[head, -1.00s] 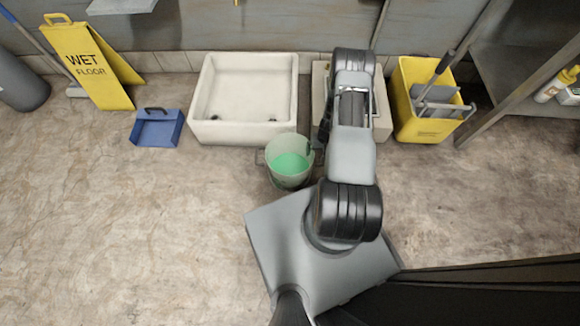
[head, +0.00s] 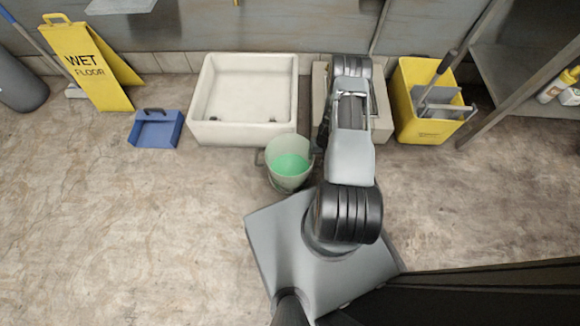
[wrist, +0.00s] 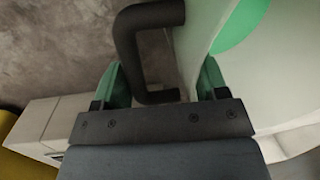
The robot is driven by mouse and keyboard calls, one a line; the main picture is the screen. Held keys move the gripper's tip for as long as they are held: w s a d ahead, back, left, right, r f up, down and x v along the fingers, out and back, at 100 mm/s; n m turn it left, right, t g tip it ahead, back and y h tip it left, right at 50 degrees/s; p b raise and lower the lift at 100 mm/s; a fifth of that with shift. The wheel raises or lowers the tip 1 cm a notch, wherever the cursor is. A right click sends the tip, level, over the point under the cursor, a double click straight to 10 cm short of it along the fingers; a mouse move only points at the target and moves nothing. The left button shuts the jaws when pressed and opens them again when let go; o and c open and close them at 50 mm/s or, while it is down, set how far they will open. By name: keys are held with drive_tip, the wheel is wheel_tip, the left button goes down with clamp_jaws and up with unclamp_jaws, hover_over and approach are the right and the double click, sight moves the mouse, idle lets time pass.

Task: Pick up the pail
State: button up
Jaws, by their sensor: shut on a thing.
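The pail (head: 290,180) is pale grey-green, with green liquid (head: 291,165) inside and a handle on its side. It is upright on the floor area in front of the white basin in the head view. My gripper (wrist: 162,80) is at the pail's right side and shut on it. In the wrist view its two green fingers stand on either side of the dark handle (wrist: 128,45) and the pail's pale wall (wrist: 190,35). The exact contact is partly hidden. In the head view my arm hides most of the gripper.
A white basin (head: 245,133) stands just behind the pail. A yellow mop bucket (head: 430,131) is at right, near a metal shelf (head: 505,70). A blue dustpan (head: 156,130) and a yellow wet-floor sign (head: 85,65) are at left. Floor at left front is clear.

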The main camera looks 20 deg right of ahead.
clamp_jaws()
drive_tip(key=shift+r, duration=0.1)
